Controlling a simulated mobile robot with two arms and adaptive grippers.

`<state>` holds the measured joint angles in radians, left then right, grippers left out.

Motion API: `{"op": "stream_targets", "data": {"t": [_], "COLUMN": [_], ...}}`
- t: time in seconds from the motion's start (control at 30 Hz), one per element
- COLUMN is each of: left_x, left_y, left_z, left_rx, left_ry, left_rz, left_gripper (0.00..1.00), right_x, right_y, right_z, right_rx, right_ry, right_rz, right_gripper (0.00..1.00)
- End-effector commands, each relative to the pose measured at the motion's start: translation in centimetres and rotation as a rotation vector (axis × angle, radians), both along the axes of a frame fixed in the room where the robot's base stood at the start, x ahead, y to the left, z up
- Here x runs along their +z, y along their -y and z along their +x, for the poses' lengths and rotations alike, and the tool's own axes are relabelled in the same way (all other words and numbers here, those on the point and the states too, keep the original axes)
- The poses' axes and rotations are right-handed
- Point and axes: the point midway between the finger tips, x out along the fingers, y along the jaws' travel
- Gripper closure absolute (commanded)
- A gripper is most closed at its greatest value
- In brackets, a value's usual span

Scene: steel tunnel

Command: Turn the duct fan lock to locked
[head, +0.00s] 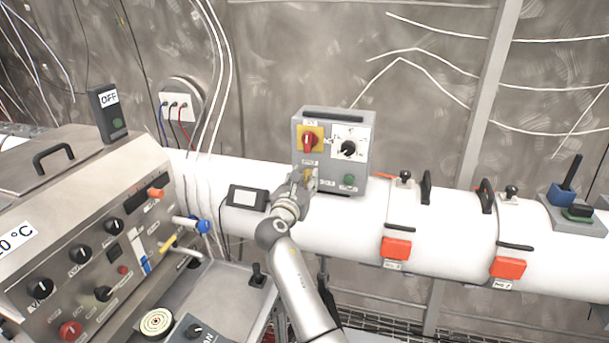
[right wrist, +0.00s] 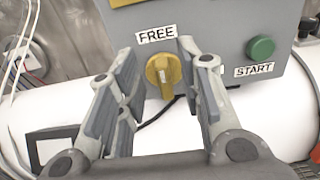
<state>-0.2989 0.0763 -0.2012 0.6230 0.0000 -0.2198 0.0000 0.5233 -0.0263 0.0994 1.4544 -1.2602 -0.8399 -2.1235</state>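The duct fan lock is a yellow knob (right wrist: 163,72) low on the front of a grey control box (head: 365,125). In the right wrist view it sits just below a white FREE label (right wrist: 157,35), with its grip bar roughly upright. My right gripper (head: 303,178) is in front of the box's lower left part and partly covers the knob in the head view. The right wrist view shows its two fingers (right wrist: 160,60) open, one on each side of the knob, with visible gaps. Whether the fingertips reach past the knob's face is unclear. My left gripper is in neither view.
A green START button (right wrist: 261,48) is right of the knob. A red switch (head: 309,141) on yellow and a black dial (head: 348,148) are above. The box stands on a white duct (head: 450,225). A small display (head: 247,197) is to the left.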

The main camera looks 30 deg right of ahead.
Motion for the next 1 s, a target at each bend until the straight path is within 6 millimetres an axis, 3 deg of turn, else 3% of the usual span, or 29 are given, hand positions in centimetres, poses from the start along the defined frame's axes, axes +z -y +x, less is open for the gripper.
{"op": "stream_targets", "data": {"t": [0.43,0.7,1.0], "left_x": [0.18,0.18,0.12], "left_y": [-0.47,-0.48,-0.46], "left_z": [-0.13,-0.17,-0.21], "left_rx": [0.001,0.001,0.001], "left_ry": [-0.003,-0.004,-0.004], "left_rz": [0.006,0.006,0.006], "left_gripper": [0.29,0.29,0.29], "right_x": [-0.07,-0.07,-0.1], "right_y": [0.84,0.81,0.83], "right_z": [0.71,0.69,0.67], "right_rx": [0.0,0.0,0.001], "right_ry": [0.0,0.0,0.011], "right_rz": [0.001,0.001,0.011], "right_gripper": [0.66,1.0,1.0]}}
